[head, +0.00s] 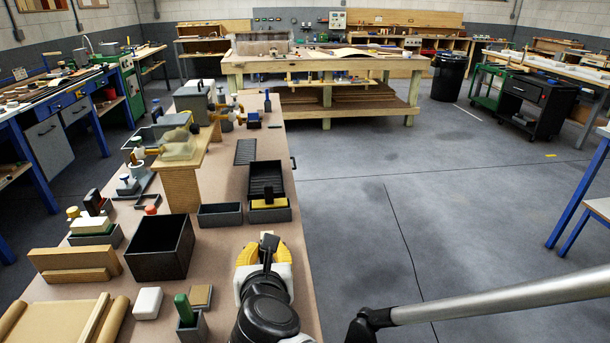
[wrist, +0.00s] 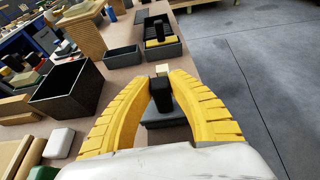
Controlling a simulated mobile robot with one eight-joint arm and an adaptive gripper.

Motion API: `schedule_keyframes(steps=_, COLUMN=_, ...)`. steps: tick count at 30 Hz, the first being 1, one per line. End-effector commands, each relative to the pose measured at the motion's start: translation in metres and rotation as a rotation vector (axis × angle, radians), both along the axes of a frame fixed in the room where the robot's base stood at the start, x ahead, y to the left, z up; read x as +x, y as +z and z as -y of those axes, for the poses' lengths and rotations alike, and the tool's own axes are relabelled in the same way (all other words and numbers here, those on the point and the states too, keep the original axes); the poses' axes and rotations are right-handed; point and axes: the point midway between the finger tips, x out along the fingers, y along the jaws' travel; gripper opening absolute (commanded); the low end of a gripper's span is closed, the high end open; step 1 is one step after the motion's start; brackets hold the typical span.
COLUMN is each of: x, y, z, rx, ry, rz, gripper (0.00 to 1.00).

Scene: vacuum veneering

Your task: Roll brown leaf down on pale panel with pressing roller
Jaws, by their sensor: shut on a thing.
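My gripper (wrist: 162,82) has its two yellow fingers closed around an upright black handle (wrist: 160,97), with a small pale piece at its top. A dark grey block or holder (wrist: 168,117) shows below the handle; whether they touch is unclear. No roller cylinder shows, so I cannot tell for sure that this is the pressing roller. In the head view, my gripper (head: 266,245) is over the right side of the bench. I cannot clearly pick out the brown leaf on the pale panel; a tan sheet (head: 50,322) with rounded bars at its sides lies at the lower left.
On the bench (head: 225,250) stand an open black box (head: 160,248), a small dark tray (head: 220,215), a black tray with a yellow item (head: 268,204), a white block (head: 147,303), a green-handled tool (head: 184,308) and wooden blocks (head: 75,258). Open floor lies right.

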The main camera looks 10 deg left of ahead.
Motion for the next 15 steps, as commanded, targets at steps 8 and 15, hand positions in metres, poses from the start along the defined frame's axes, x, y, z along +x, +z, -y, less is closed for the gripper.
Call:
schedule_keyframes(steps=8, x=-0.022, y=-0.001, z=0.005, rx=0.000, ry=0.001, rz=-0.002, gripper=0.00)
schedule_keyframes(steps=15, x=-0.030, y=-0.001, z=0.007, rx=0.001, ry=0.001, rz=-0.002, gripper=0.00)
